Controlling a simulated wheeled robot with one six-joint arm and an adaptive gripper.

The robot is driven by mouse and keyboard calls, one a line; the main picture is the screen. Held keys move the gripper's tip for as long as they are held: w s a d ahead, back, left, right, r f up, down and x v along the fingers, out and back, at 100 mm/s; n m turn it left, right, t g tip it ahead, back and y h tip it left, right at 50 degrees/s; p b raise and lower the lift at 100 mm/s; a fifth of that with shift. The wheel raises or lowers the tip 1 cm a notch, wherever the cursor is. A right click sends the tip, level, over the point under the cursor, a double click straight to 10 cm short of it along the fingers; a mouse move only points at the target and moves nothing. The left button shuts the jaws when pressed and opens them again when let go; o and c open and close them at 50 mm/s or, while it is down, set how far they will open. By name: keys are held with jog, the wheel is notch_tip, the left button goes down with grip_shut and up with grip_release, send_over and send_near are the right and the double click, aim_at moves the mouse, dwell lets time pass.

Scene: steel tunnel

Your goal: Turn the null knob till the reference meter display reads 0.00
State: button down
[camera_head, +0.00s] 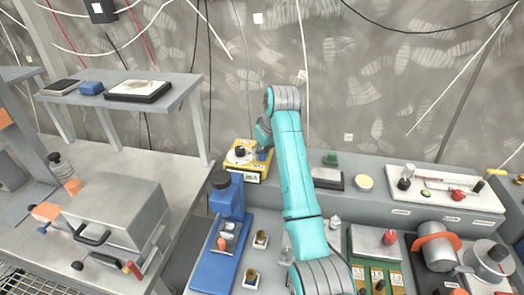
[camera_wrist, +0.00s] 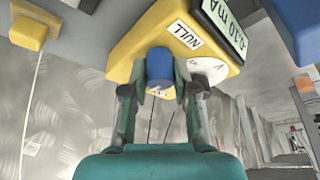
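The reference meter (camera_head: 240,167) is a yellow box on the grey bench ledge, left of my arm. In the wrist view the meter (camera_wrist: 133,45) fills the top, with a NULL label (camera_wrist: 185,35) and a display (camera_wrist: 228,25) showing 0.10 mA; its start is near the frame edge, so I cannot tell if a sign precedes it. The blue null knob (camera_wrist: 160,68) stands between the fingertips of my gripper (camera_wrist: 160,75). Both fingers appear to touch its sides. In the head view my gripper (camera_head: 264,140) is at the meter's right side, mostly covering the knob.
A blue stand (camera_head: 228,200) rises just in front of the meter. A dark flat block (camera_head: 327,178) and a white tray (camera_head: 445,187) with small items lie to the right. A metal box (camera_head: 118,210) and a raised shelf (camera_head: 120,95) are at the left.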

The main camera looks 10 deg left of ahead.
jog(key=shift+m, duration=0.3)
jog(key=shift+m+t+h, duration=0.3)
jog(key=shift+m+h, duration=0.15)
jog(key=shift+m, duration=0.85)
jog(key=shift+m+t+h, duration=0.3)
jog(key=shift+m+h, duration=0.15)
jog(key=shift+m, duration=0.85)
jog(key=c, duration=0.9)
grip_release()
jog(key=v, duration=0.7)
jog(key=shift+r, duration=0.2)
jog(key=shift+s, duration=0.1)
